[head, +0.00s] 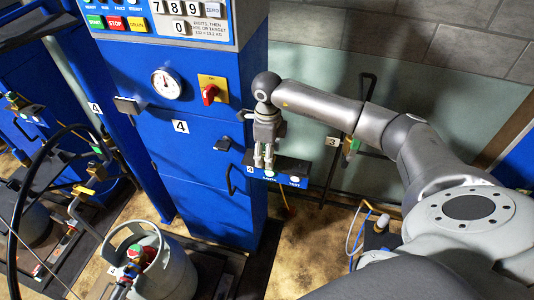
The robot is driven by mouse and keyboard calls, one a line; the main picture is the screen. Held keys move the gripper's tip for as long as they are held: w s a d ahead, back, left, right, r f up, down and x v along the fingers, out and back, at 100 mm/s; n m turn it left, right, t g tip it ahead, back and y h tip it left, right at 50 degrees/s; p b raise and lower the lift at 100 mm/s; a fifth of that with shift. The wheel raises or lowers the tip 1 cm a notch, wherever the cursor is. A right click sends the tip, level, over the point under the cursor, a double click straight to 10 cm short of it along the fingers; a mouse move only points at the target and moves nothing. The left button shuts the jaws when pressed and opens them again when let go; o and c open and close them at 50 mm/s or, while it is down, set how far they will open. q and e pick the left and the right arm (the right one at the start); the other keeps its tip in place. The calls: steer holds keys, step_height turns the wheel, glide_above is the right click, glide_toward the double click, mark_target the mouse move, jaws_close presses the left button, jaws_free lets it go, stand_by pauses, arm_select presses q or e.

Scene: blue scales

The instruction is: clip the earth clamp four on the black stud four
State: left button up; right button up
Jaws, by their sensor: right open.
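My right gripper (264,163) points down with its fingers slightly apart, in front of the black earth box (281,170) marked 4. The box has labels, a white TEST button and a green spot directly beneath my fingertips. I cannot tell whether the fingers touch it, or whether the green spot is part of earth clamp four. A thin yellow lead (286,203) with a reddish part hangs below the box. Black stud four cannot be made out for certain; my gripper may hide it. My left gripper is not in view.
The blue scale cabinet (190,170) marked 4 stands left of my gripper, with a red rotary switch (209,95) and a gauge (166,84). A grey gas cylinder (168,270) stands at its foot. A similar green-tipped fitting (351,147) near a 3 label is at right.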

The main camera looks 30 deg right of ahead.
stand_by(0.7)
steer(key=shift+c, duration=0.3)
jaws_close()
steer(key=shift+r, duration=0.15)
steer(key=shift+r, duration=0.15)
steer(key=shift+r+p, duration=1.7)
steer(key=shift+r, duration=1)
